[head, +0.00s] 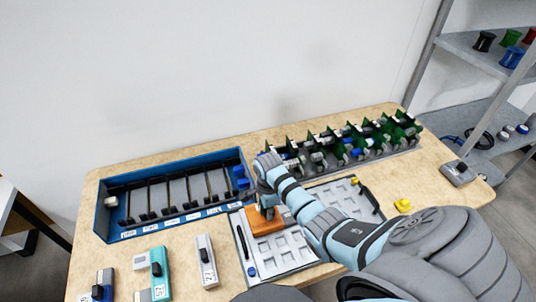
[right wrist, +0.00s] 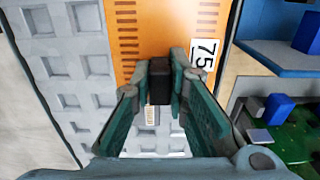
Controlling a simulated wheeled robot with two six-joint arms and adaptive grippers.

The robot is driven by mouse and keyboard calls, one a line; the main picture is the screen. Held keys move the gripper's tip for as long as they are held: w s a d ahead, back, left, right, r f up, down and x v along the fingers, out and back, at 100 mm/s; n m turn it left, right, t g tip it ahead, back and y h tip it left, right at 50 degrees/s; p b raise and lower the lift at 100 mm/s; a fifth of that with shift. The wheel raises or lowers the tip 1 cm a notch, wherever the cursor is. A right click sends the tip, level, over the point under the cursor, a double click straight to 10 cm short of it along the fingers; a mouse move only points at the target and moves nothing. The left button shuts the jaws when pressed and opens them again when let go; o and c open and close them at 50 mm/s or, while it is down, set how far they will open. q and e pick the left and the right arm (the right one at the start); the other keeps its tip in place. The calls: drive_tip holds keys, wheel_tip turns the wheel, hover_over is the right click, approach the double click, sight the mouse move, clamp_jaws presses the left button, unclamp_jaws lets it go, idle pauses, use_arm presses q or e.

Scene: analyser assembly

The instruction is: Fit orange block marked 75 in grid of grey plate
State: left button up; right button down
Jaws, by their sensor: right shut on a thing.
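The orange block (head: 262,222) lies over the back left part of the grey plate (head: 281,257), whose square grid pockets show in front of it. In the right wrist view the orange block (right wrist: 125,30) shows its white 75 label (right wrist: 205,55), with the plate's grid (right wrist: 70,65) beside and below it. My right gripper (head: 267,210) comes down from above. Its green fingers (right wrist: 161,85) are shut on the block's black grip. I cannot tell whether the block is seated in the grid or just above it. My left gripper is not in view.
A blue tray (head: 112,228) with dark rails stands behind on the left. A rack of green boards (head: 345,147) runs along the back right. A yellow part (head: 403,205) lies to the right of my arm.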

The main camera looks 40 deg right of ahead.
drive_tip(key=shift+f, duration=0.1)
drive_tip(key=c, duration=1.5)
unclamp_jaws()
drive_tip(key=shift+o, duration=0.3)
drive_tip(key=shift+r, duration=0.25)
drive_tip(key=shift+r, duration=1.8)
wheel_tip(320, 180, up, 7)
drive_tip(key=shift+f, duration=0.1)
